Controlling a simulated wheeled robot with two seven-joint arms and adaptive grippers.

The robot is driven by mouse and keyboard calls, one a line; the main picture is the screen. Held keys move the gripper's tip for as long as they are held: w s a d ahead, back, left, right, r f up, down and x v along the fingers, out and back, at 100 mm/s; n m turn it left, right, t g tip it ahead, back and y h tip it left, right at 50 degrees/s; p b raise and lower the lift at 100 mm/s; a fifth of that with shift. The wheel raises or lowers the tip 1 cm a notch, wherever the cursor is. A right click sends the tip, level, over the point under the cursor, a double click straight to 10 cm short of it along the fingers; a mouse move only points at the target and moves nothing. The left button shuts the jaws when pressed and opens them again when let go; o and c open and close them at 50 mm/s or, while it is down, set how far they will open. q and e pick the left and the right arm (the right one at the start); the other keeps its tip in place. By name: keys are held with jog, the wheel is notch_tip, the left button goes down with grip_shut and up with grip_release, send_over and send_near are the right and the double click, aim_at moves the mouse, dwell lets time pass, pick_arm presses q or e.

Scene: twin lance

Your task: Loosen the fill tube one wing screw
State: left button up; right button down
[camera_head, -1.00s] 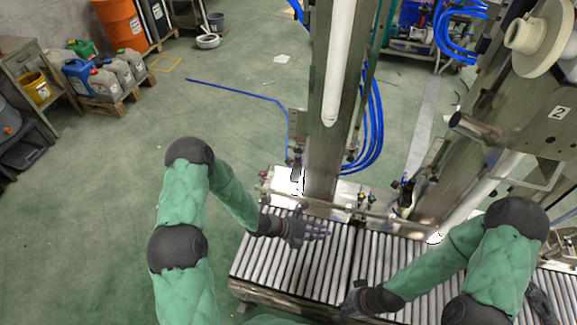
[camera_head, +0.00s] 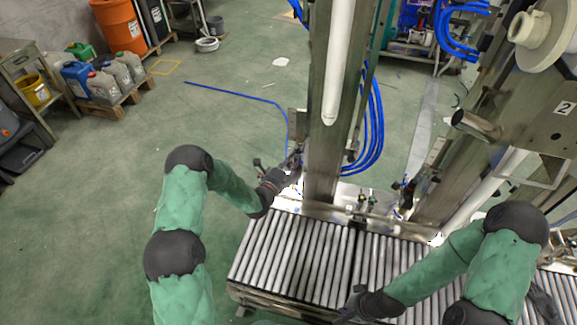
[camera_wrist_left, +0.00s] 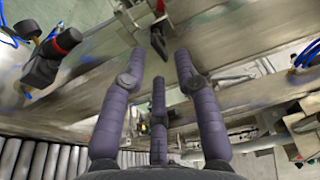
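The white fill tube (camera_head: 336,70) hangs beside a tall metal column (camera_head: 325,165) in the head view. My left gripper (camera_head: 289,178) is at the column's lower left, above the back edge of the rollers. In the left wrist view my left gripper's fingers (camera_wrist_left: 155,65) are spread with nothing between them. A small dark part with a red piece (camera_wrist_left: 158,36) lies just beyond the fingertips, apart from them; I cannot tell if it is the wing screw. A black knob with a red band (camera_wrist_left: 52,57) is left of the fingers. My right gripper (camera_head: 345,305) is low over the rollers, its fingers unclear.
The roller conveyor (camera_head: 290,258) runs along the front, with its rollers bare. A metal rail and fittings (camera_head: 368,203) lie behind it. Blue hoses (camera_head: 374,125) hang right of the column. Green floor is open at left.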

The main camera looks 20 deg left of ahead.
aim_at(297, 152)
pick_arm(q)
jog(key=shift+b+x, duration=1.1)
jog(key=shift+x, duration=1.15)
jog(key=shift+w+r, duration=0.1)
jog(key=shift+r, duration=0.05)
